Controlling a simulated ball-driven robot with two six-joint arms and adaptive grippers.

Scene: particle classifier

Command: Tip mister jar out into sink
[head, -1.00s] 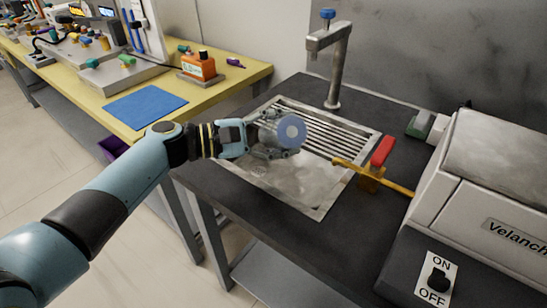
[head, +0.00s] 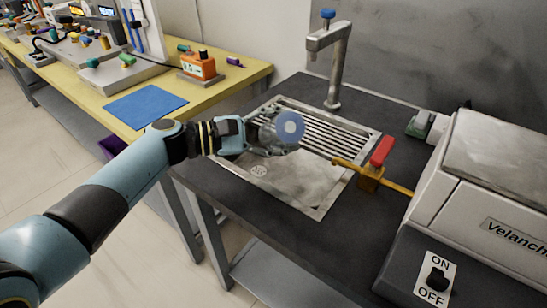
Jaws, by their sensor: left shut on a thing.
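The mister jar (head: 268,131) is a clear jar with a round blue end (head: 291,128). My left gripper (head: 262,138) is shut around it. The jar lies on its side above the sink, its blue end pointing right and toward the camera. The sink (head: 314,190) is a metal basin set in the dark table, with a slatted drain part at the back and a smooth basin in front. I cannot see clearly what the jar contains. My right gripper is not in view.
A metal tap (head: 333,70) with a blue knob stands behind the sink. A yellow valve with a red handle (head: 382,151) reaches over the sink's right edge. A white machine (head: 485,195) stands at right. A yellow bench (head: 220,85) is at left.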

